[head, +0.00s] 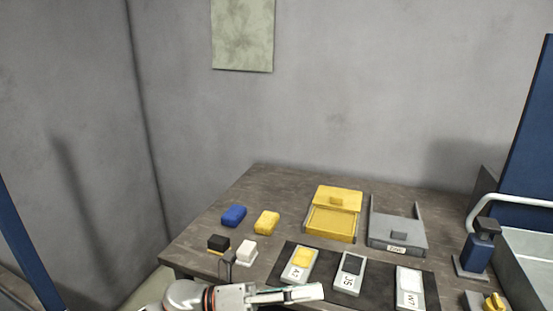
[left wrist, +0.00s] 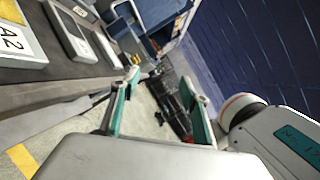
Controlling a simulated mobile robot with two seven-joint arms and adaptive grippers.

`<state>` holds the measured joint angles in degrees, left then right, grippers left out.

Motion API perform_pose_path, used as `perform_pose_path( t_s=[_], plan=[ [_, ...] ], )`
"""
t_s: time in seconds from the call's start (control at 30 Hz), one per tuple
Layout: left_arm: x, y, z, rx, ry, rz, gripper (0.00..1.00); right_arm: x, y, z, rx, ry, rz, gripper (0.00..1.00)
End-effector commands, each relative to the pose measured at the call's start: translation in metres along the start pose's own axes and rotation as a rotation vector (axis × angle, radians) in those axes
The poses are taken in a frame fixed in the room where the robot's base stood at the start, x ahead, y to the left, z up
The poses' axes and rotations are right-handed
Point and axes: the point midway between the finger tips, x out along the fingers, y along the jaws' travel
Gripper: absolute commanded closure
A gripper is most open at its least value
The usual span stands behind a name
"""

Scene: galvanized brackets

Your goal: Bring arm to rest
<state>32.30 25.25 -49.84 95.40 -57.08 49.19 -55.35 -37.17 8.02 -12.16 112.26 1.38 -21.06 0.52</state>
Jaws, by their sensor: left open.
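My left gripper (head: 300,293) is at the bottom of the head view, at the table's front edge, just in front of the dark mat. In the left wrist view my left gripper (left wrist: 160,88) shows its two green-lined fingers spread apart with nothing between them. Beyond the fingers I see floor and dark, blurred items. My right gripper is in neither view.
The brown table (head: 215,214) holds a blue block (head: 234,216), yellow block (head: 266,222), black block (head: 218,243), white block (head: 247,251), yellow box (head: 332,222), grey box (head: 398,232) and labelled trays on a dark mat (head: 379,285). A blue dispenser (head: 479,252) stands right.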

Motion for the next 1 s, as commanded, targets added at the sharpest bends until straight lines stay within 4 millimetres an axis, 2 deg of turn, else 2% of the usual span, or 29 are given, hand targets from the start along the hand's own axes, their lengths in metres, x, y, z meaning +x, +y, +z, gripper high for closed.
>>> perform_pose_path(
  t_s=[0.13, 0.27, 0.37, 0.47, 0.57, 0.73, 0.9, 1.0],
  plan=[
    [-0.013, 0.015, 0.005, -0.307, -0.279, 0.011, 0.55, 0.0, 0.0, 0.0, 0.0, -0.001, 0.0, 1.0],
    [-0.043, 0.04, 0.004, -0.58, -0.517, 0.031, 0.55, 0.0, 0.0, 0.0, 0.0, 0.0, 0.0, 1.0],
    [-0.075, 0.064, -0.008, -0.794, -0.699, 0.051, 0.55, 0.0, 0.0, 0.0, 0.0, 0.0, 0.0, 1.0],
    [-0.111, 0.089, -0.031, -1.003, -0.877, 0.073, 0.55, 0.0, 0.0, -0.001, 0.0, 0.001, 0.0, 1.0],
    [-0.153, 0.113, -0.066, -1.214, -1.062, 0.099, 0.55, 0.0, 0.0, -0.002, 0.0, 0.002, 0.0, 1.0],
    [-0.226, 0.14, -0.152, -1.556, -1.385, 0.145, 0.55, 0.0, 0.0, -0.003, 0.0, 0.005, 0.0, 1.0],
    [-0.281, 0.143, -0.238, -1.803, -1.65, 0.184, 0.55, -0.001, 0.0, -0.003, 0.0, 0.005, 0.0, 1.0],
    [-0.301, 0.138, -0.274, -1.892, -1.756, 0.199, 0.55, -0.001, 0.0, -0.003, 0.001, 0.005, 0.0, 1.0]
  ],
)
